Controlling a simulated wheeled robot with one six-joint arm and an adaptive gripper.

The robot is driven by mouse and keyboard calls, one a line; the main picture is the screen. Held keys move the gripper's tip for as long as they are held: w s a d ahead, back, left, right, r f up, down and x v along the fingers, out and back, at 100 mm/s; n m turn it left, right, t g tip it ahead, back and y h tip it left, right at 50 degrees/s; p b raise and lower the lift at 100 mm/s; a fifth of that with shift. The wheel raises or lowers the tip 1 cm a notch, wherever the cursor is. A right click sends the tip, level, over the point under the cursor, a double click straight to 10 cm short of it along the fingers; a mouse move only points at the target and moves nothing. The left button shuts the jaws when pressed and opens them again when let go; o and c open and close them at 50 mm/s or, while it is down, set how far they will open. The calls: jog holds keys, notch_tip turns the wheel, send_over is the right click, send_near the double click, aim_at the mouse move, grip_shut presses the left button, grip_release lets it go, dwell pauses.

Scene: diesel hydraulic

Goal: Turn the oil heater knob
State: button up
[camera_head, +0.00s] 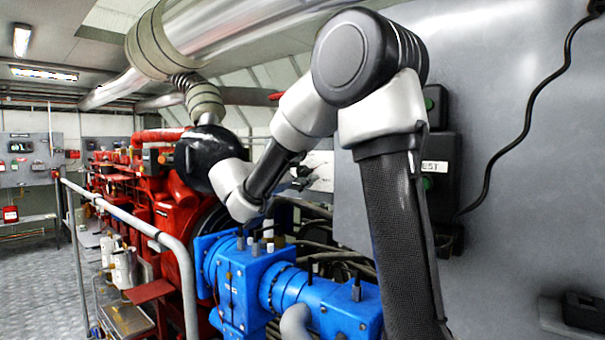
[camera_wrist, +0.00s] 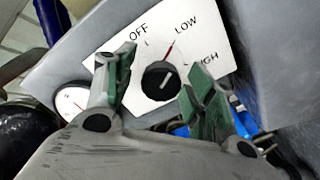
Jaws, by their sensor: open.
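In the wrist view a round black knob (camera_wrist: 160,81) with a white pointer mark sits on a white dial plate (camera_wrist: 220,62). The plate reads OFF, LOW and HIGH, and a red line shows by LOW. The white mark slants up and right, roughly towards the LOW side. My gripper (camera_wrist: 157,72) is open, with one green-padded finger left of the knob and the other at its lower right. The knob shows between the fingers; I cannot tell whether they touch it. In the head view I cannot make out the gripper or the knob.
A round white gauge (camera_wrist: 72,100) sits left of the dial plate. In the head view a blue pump unit (camera_head: 240,285) and red engine (camera_head: 180,210) stand below my arm. A grey railing (camera_head: 130,215) runs at the left, and a grey cabinet (camera_head: 530,170) stands at the right.

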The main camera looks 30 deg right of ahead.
jog(key=shift+d, duration=0.2)
jog(key=c, duration=1.1)
jog(key=shift+o, duration=0.2)
jog(key=shift+n, duration=0.3)
jog(key=n, duration=1.1)
jog(key=shift+n, duration=0.3)
